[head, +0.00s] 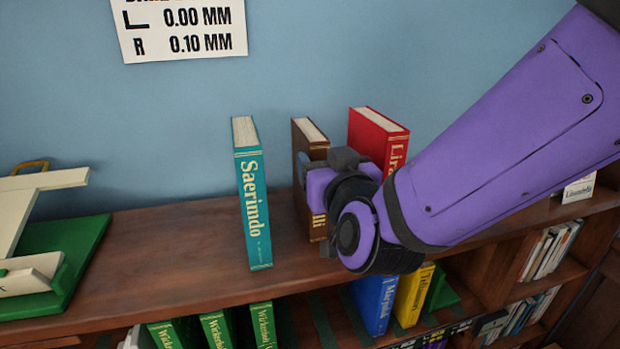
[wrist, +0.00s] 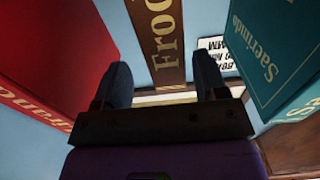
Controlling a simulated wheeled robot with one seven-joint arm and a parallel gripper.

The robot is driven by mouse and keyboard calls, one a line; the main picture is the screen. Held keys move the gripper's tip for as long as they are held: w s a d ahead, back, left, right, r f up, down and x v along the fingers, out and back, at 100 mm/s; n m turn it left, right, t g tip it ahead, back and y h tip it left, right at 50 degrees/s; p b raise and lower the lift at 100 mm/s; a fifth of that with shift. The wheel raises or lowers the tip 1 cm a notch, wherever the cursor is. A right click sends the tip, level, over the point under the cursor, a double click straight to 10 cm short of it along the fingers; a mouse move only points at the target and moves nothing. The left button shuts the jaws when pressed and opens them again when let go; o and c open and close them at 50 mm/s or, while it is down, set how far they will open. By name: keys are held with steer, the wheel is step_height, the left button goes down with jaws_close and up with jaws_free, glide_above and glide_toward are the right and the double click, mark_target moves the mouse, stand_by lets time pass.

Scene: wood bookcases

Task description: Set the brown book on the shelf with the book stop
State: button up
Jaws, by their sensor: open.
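The brown book (head: 308,137) stands upright on the bookcase's top (head: 180,250), between a teal book and a red book. My gripper (head: 318,185) is at its spine, covering part of it in the head view. In the wrist view the brown book (wrist: 157,40) shows between the two spread dark fingers of my gripper (wrist: 163,82). The fingers are open, one toward each side of the book; I cannot tell whether they touch it.
The teal book (head: 252,205) stands to the left and the red book (head: 378,135) close to the right. A green and cream object (head: 60,255) lies at far left. The shelf below holds green books (head: 215,330), a blue book (head: 373,303) and a yellow book (head: 412,297).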

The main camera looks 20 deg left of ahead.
steer(key=shift+a+x, duration=0.15)
steer(key=shift+x, duration=1)
steer(key=shift+a+x, duration=0.15)
steer(key=shift+x, duration=1.05)
steer(key=shift+s+f, duration=0.1)
steer(key=shift+s, duration=0.1)
jaws_close()
